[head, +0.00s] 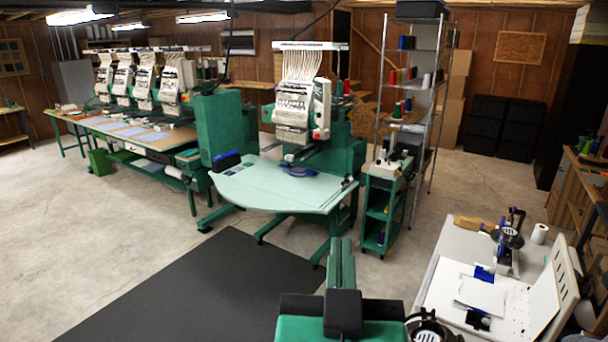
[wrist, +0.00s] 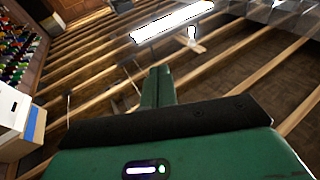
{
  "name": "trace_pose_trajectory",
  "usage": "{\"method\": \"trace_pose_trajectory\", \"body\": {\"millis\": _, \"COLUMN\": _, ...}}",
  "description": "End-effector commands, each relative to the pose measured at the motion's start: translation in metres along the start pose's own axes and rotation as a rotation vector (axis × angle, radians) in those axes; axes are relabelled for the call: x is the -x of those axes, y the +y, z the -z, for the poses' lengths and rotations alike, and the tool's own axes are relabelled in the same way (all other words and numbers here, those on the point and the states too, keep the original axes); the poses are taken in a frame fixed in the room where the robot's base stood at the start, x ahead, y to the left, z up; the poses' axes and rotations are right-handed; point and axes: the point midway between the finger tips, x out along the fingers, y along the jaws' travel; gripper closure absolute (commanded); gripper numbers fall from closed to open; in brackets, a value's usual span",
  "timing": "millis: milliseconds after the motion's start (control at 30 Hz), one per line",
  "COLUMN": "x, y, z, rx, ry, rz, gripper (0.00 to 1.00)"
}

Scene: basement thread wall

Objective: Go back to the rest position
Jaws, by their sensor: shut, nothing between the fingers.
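My gripper (head: 342,245) stands at the bottom centre of the head view, green with a black band, its fingers pointing up and away. In the wrist view my gripper (wrist: 159,72) shows two green fingers side by side, shut with nothing between them. Behind the fingers in the wrist view are the ceiling joists and a bright lamp (wrist: 172,20). My gripper touches nothing that I can see. The rest of my arm is mostly out of view.
A single-head embroidery machine (head: 295,110) with a pale green table (head: 275,188) stands ahead. A dark mat (head: 200,290) lies on the floor. A green cart (head: 385,205) stands right of the machine. A worktable (head: 455,245) with a white board is at lower right. Open floor lies left.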

Motion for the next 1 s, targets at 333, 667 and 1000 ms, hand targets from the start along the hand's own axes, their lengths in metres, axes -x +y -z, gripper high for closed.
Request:
{"method": "trace_pose_trajectory", "body": {"millis": 333, "x": 0.061, "y": -0.032, "z": 0.233, "rx": -0.055, "ry": 0.377, "rz": 0.098, "gripper": 1.00}}
{"method": "trace_pose_trajectory", "body": {"millis": 667, "x": 0.050, "y": -0.032, "z": 0.275, "rx": -0.065, "ry": 0.371, "rz": 0.102, "gripper": 1.00}}
{"method": "trace_pose_trajectory", "body": {"millis": 1000, "x": 0.051, "y": -0.032, "z": 0.272, "rx": -0.065, "ry": 0.371, "rz": 0.101, "gripper": 1.00}}
